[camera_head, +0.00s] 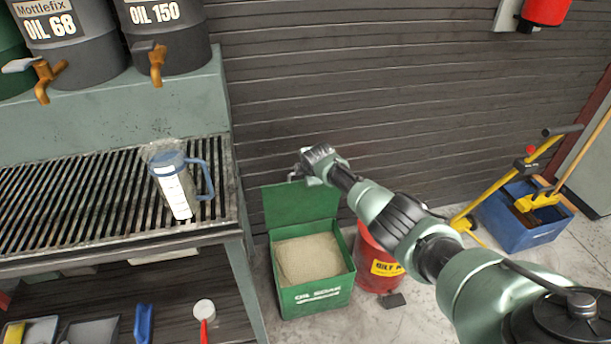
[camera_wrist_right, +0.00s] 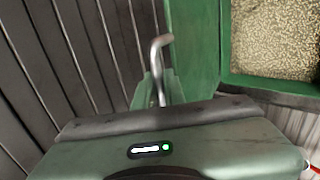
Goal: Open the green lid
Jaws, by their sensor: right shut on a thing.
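The green lid (camera_head: 298,207) stands raised, close to upright, at the back of the green box (camera_head: 316,301) marked "OIL SOAK". The box is open and its tan granules (camera_head: 308,260) show. My right gripper (camera_head: 298,176) is at the top edge of the lid, shut on it; the exact contact is hard to see. In the right wrist view, the lid (camera_wrist_right: 194,45) is a green panel beside a bent metal piece, and the granules (camera_wrist_right: 275,35) lie to the right. My left gripper is not in view.
A slatted dark wall (camera_head: 400,80) is close behind the lid. A red bin (camera_head: 371,262) stands right of the box. A grated bench (camera_head: 90,205) with a blue-handled jug (camera_head: 175,188) is on the left. A blue mop bucket (camera_head: 520,222) stands at the right.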

